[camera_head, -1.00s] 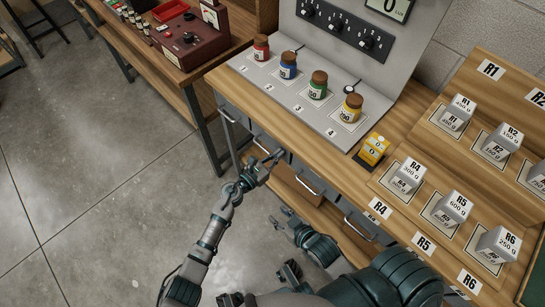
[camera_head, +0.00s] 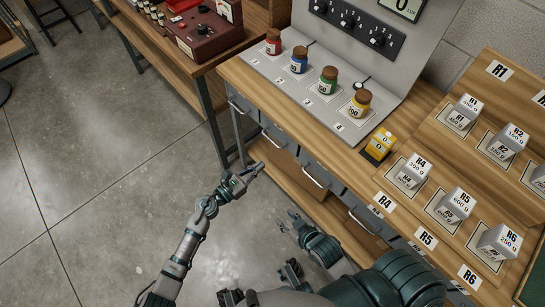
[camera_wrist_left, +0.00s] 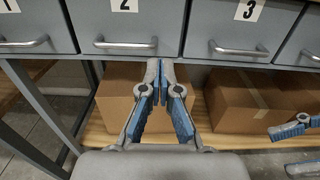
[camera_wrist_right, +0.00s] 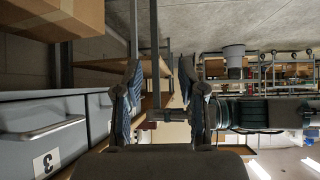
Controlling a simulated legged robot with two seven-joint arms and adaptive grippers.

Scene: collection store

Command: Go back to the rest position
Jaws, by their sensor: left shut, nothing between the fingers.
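My left gripper (camera_head: 258,168) is in front of the wooden bench's drawers, over the floor side, and holds nothing. In the left wrist view its fingertips (camera_wrist_left: 160,72) meet, with drawers 2 and 3 and cardboard boxes beyond. My right gripper (camera_head: 292,218) is lower and nearer my body, beside the bench front. In the right wrist view its fingers (camera_wrist_right: 160,75) stand apart with nothing between them.
The bench (camera_head: 240,75) carries several capped jars, a yellow block (camera_head: 378,144) and grey labelled weights. Drawer handles (camera_head: 316,176) stick out near both grippers. A cardboard box (camera_wrist_left: 130,100) sits on the lower shelf. The grey floor (camera_head: 100,190) on the left is clear.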

